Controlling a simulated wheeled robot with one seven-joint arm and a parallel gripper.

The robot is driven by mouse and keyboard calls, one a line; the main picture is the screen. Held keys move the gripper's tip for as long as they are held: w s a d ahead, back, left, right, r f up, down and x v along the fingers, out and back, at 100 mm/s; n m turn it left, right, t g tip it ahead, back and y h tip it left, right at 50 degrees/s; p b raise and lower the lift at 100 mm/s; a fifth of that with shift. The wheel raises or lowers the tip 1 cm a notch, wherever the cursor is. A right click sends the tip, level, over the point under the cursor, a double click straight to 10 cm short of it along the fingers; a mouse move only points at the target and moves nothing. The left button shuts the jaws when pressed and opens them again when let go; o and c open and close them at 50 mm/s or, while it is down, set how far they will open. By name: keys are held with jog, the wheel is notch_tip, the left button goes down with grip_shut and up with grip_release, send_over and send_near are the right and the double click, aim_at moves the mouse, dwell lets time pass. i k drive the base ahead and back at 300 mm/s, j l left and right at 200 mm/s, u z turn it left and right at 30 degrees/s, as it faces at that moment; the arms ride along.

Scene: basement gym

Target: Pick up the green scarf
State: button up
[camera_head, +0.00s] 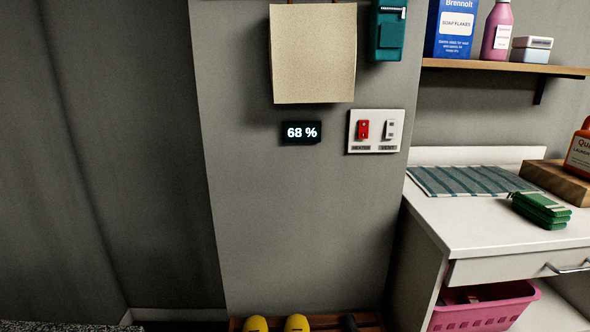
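A folded dark green cloth bundle with pale edging, which looks like the green scarf (541,209), lies on the white counter (465,226) at the right. It sits near the counter's front edge, in front of a wooden block (556,180). A teal-green item (388,35) with a pale bar near its top hangs on the wall at the top; I cannot tell for sure what it is. My gripper is not in view.
A striped cloth (465,181) lies flat on the counter's back left. An orange bottle (582,150) stands on the block. A shelf (500,67) with a box and bottles hangs above. A pink basket (485,312) sits below. Yellow footwear (296,323) is at the bottom.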

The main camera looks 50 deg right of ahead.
aim_at(551, 215)
jog(key=z, duration=2.3)
jog(key=l+u, duration=0.2)
jog(key=l, duration=0.3)
jog(key=k+l+u, duration=0.1)
jog(key=l+u, duration=0.15)
jog(key=l, duration=0.2)
jog(key=k+l+u, duration=0.2)
jog(key=l, duration=0.25)
jog(key=i, duration=0.1)
